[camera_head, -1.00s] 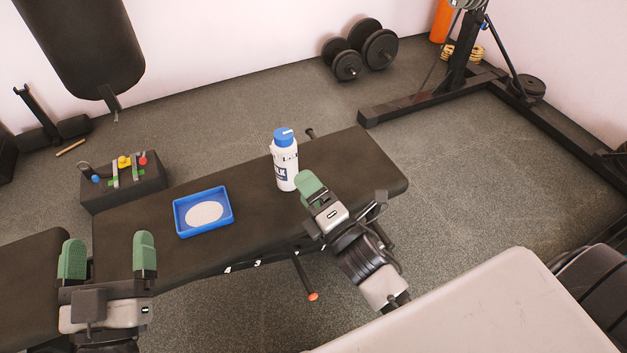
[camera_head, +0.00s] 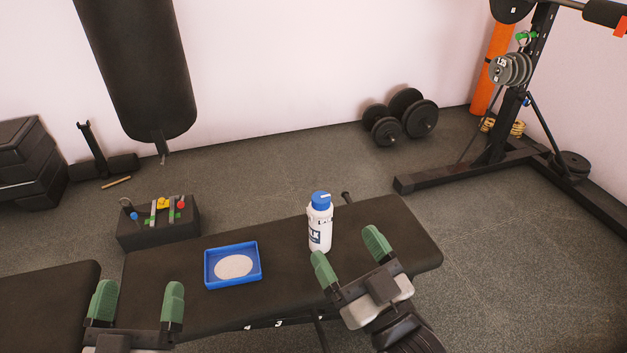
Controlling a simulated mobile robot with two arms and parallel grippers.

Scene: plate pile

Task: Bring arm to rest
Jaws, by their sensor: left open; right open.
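My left gripper (camera_head: 137,302) is at the lower left, its green fingers apart and nothing between them. My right gripper (camera_head: 348,252) is in front of the bench's right part, its green fingers apart and empty. A white bottle with a blue cap (camera_head: 320,222) stands upright on the black bench (camera_head: 400,222), just behind the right gripper's left finger in the picture. I cannot tell whether that finger touches it. A blue tray (camera_head: 232,265) with a white round patch in it lies on the bench between the two grippers.
A black box with coloured items (camera_head: 158,222) stands behind the bench at left. A second bench part (camera_head: 45,305) is at lower left. Dumbbells (camera_head: 400,117), a rack (camera_head: 490,145) and a hanging punching bag (camera_head: 138,70) are farther back. Open floor (camera_head: 510,270) lies at right.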

